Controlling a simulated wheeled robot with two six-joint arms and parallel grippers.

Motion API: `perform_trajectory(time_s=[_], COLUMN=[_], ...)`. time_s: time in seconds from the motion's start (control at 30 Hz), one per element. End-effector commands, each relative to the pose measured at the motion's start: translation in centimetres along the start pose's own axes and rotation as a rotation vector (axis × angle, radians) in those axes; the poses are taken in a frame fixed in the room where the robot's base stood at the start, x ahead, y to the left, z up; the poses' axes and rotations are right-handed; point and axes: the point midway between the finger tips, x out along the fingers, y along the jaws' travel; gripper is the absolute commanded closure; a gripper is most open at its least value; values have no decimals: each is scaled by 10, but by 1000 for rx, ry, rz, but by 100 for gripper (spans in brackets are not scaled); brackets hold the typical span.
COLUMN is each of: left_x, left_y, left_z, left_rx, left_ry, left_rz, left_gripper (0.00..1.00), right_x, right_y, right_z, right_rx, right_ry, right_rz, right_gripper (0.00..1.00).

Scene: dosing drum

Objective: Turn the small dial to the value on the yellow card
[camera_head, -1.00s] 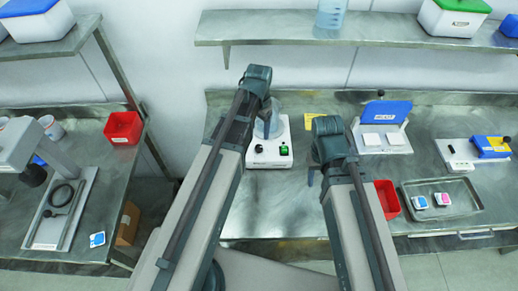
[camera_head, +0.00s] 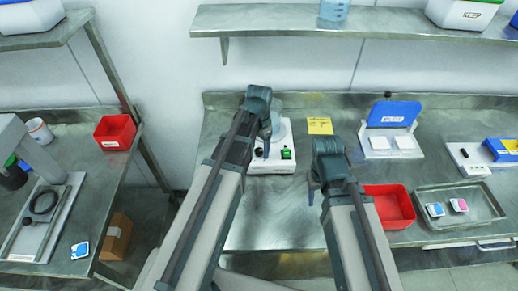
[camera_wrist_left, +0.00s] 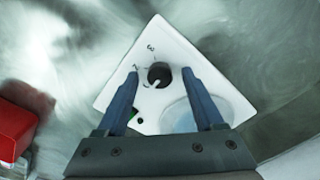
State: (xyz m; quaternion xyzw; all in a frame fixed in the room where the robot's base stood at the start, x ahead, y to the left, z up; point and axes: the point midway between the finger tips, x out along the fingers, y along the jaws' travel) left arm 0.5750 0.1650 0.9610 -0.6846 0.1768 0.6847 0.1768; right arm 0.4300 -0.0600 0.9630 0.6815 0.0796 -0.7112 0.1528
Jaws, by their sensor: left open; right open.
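The white device (camera_head: 272,166) stands on the right bench. Its small black dial (camera_wrist_left: 160,75) shows in the left wrist view, with a white pointer mark toward the lower left and printed digits around it; a 3 and a 2 are readable. My left gripper (camera_wrist_left: 158,73) is open, its fingers on either side of the dial; contact cannot be told. In the head view my left gripper (camera_head: 266,148) partly covers the device. The yellow card (camera_head: 319,126) lies behind and right of the device, its writing too small to read. My right gripper (camera_head: 312,196) is open and empty over the bench.
A green switch (camera_head: 287,153) sits on the device beside the dial. A red bin (camera_head: 392,205) and a metal tray (camera_head: 460,226) stand to the right. A blue-lidded instrument (camera_head: 393,114) is behind them. Bare bench lies in front of the device.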

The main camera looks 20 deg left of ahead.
Motion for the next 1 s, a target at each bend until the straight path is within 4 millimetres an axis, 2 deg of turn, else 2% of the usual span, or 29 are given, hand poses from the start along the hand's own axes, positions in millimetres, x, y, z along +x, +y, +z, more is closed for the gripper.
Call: perform_trajectory(time_s=[0.03,0.07,0.4,0.77,1.0], left_x=[0,0,0,0,0], left_y=[0,0,0,0,0], left_z=[0,0,0,0,0], left_rx=[0,0,0,33,177], left_ry=[0,0,0,0,0], left_rz=[0,0,0,0,0], left_gripper=[33,38,99,100,100], right_x=[0,0,0,0,0], right_y=[0,0,0,0,0], right_z=[0,0,0,0,0], right_rx=[0,0,0,0,0], right_ry=[0,0,0,0,0], right_rz=[0,0,0,0,0], right_gripper=[50,50,50,50,50])
